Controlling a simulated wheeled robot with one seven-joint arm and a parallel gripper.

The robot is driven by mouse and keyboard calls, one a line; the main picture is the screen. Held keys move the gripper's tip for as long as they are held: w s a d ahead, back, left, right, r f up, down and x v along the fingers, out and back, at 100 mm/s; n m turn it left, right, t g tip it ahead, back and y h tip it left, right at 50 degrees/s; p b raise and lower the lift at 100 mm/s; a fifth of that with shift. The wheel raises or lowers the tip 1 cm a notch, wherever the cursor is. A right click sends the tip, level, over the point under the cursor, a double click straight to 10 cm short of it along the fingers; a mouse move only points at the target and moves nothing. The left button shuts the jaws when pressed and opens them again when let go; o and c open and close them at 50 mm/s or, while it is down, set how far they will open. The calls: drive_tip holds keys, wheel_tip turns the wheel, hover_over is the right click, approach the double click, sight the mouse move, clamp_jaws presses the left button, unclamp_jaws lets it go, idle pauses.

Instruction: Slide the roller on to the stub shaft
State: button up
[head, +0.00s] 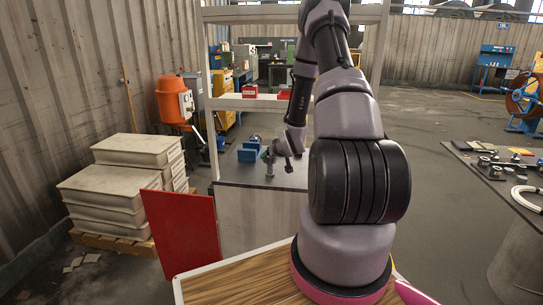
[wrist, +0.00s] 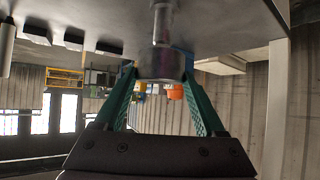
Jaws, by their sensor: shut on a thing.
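My gripper (wrist: 160,72) is shut on a short grey metal cylinder, which I take to be the roller (wrist: 160,64), with one green finger on each side of it. A narrower metal shaft (wrist: 162,20) runs from the roller toward the grey bench top at the top of the wrist view. I cannot tell whether the roller is around the shaft or only lined up against its end. In the head view my gripper (head: 268,154) is small, over the bench, at the top of a short upright grey post (head: 269,168). The roller is not clear there.
The bench top (head: 232,174) carries a blue block-like thing (head: 248,152) behind the gripper. A white frame post (head: 211,120) rises at the bench's left and a shelf with red boxes (head: 249,91) crosses above. Several dark blocks (wrist: 72,38) show in the wrist view.

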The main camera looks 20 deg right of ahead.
sight(271, 167)
drive_tip(key=shift+f, duration=0.6)
drive_tip(key=shift+f, duration=0.3)
drive_tip(key=shift+f, duration=1.55)
drive_tip(key=shift+f, duration=0.35)
drive_tip(key=o, duration=1.6)
drive_tip(key=shift+c, duration=0.2)
